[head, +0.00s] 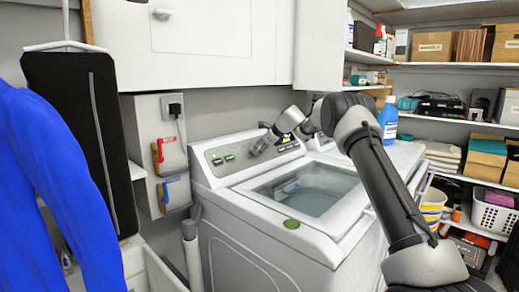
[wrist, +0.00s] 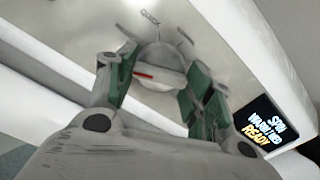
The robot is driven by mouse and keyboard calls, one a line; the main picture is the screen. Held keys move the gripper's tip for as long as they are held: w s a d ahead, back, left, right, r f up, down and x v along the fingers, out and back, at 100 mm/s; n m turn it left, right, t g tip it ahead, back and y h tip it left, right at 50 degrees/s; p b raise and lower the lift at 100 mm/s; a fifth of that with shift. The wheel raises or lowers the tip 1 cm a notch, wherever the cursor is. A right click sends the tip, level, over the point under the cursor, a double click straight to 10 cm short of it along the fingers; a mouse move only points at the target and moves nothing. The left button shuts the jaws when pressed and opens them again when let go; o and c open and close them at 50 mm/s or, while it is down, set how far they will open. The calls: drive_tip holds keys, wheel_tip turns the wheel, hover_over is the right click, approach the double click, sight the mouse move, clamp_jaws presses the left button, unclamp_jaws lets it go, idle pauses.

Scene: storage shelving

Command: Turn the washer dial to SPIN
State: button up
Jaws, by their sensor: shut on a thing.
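The washer (head: 245,232) is white and stands against the wall, with its control panel (head: 222,158) at the back. My gripper (head: 264,142) reaches over the lid to the panel. In the wrist view, my gripper (wrist: 163,78) has its green-padded fingers on either side of the grey-white dial (wrist: 160,60) and is shut on it. The dial has a red pointer line on its face. The word QUICK is printed on the panel above it. A small black display (wrist: 267,124) reads SPIN, a blurred line like WARM MED, and READY. The dial is hidden in the head view.
A glass lid (head: 300,190) is set in the washer top, with a green round item (head: 291,224) near its front edge. A blue bottle (head: 388,118) stands to the right behind my arm. White cabinets (head: 205,30) hang above. A blue garment (head: 55,170) hangs at left.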

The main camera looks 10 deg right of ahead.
drive_tip(key=shift+n, duration=0.7)
drive_tip(key=o, duration=1)
drive_tip(key=v, duration=1.2)
